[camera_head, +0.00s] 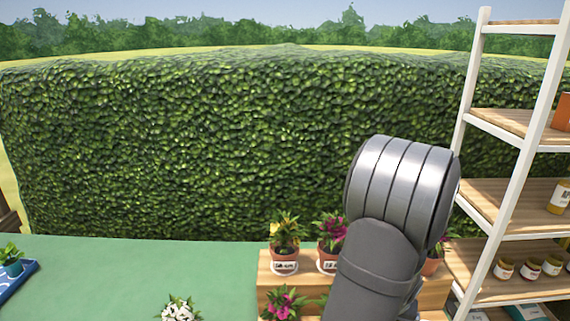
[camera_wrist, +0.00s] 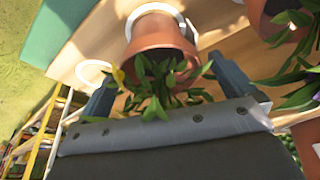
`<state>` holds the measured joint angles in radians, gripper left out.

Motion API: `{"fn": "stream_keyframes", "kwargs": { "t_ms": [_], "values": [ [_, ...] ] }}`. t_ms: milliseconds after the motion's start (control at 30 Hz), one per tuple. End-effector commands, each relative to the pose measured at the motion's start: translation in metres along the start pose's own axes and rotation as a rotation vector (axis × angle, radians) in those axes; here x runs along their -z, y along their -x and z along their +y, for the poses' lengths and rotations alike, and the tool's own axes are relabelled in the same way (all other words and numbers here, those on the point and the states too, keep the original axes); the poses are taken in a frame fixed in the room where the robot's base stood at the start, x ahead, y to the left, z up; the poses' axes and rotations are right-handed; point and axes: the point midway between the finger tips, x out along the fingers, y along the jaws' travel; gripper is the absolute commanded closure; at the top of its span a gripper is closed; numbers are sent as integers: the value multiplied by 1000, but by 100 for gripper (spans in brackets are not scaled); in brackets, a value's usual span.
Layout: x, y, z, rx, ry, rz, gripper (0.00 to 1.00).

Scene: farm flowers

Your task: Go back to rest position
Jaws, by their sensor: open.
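My gripper (camera_wrist: 165,84) is open in the wrist view, with one dark finger on each side of a leafy plant in a terracotta pot (camera_wrist: 160,38). A small yellow bloom shows among its leaves. The pot stands on a wooden stand (camera_wrist: 210,40), at a white ring. I cannot tell whether the fingers touch the plant. In the head view my grey arm covers part of the wooden stand (camera_head: 265,268), and my gripper is hidden there.
Potted flowers (camera_head: 285,258) and purple-flowered pots (camera_head: 331,240) stand close by on the stand. An empty white ring (camera_wrist: 92,72) lies beside the pot. White shelves (camera_head: 497,120) with jars rise at right. A green table (camera_head: 120,270) holds white flowers (camera_head: 178,308) and a blue tray (camera_head: 20,282).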

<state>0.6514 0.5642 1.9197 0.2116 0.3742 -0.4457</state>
Motion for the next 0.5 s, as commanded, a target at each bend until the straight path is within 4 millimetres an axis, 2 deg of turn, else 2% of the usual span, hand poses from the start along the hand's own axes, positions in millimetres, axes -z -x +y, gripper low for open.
{"fn": "stream_keyframes", "kwargs": {
  "t_ms": [100,300,500],
  "values": [
    [-1,-13,0,1,0,-3,1],
    [-2,-24,0,0,-1,-2,1],
    [0,-20,0,0,0,0,1]
  ]
}}
